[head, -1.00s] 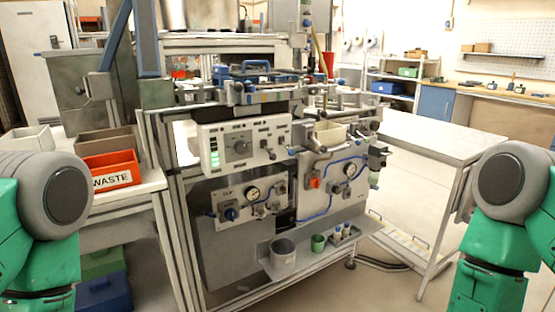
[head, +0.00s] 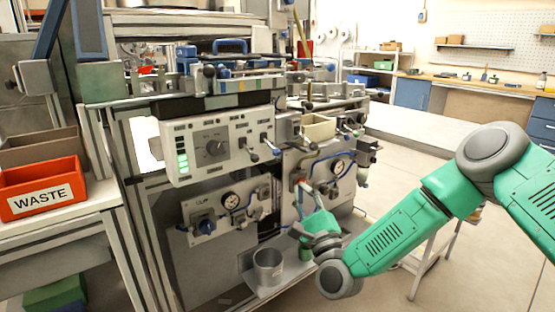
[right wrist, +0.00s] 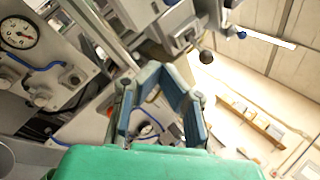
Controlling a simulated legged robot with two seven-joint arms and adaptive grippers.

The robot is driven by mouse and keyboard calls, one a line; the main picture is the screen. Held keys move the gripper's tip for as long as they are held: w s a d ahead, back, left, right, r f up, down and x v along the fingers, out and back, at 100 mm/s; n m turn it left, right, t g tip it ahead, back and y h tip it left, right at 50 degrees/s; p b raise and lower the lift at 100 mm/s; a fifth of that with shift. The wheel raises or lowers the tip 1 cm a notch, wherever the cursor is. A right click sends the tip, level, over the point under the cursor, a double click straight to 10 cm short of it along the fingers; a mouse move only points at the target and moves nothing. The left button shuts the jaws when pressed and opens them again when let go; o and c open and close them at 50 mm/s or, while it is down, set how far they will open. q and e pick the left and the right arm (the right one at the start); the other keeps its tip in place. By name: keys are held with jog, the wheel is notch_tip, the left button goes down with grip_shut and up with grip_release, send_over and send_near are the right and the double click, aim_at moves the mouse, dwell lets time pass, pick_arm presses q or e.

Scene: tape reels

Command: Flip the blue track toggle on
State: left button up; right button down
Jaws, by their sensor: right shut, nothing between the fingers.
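The white control panel (head: 222,145) stands at the middle of the machine. Two lever toggles hang at its right side: a dark-knobbed one (head: 252,155) and one with what looks like a blue knob (head: 276,151). In the right wrist view the dark ball knob (right wrist: 206,57) and a small blue knob (right wrist: 241,34) show above the fingers. The toggle's on or off position is too small to tell. My right gripper (head: 303,184) is below the toggles, apart from them and pointing up. In the right wrist view its fingers (right wrist: 160,72) meet, shut and empty. My left gripper is out of view.
A grey cup (head: 268,268) stands on the shelf below. An orange WASTE bin (head: 42,190) is at left. Open floor lies right.

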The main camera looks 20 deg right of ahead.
aim_at(272, 147)
jog(key=w+a+r+b, duration=0.2)
jog(key=w+a+r, duration=0.1)
jog(key=w+r, duration=0.3)
jog(key=shift+w, duration=0.2)
dwell(0.4)
jog(key=shift+r, duration=0.1)
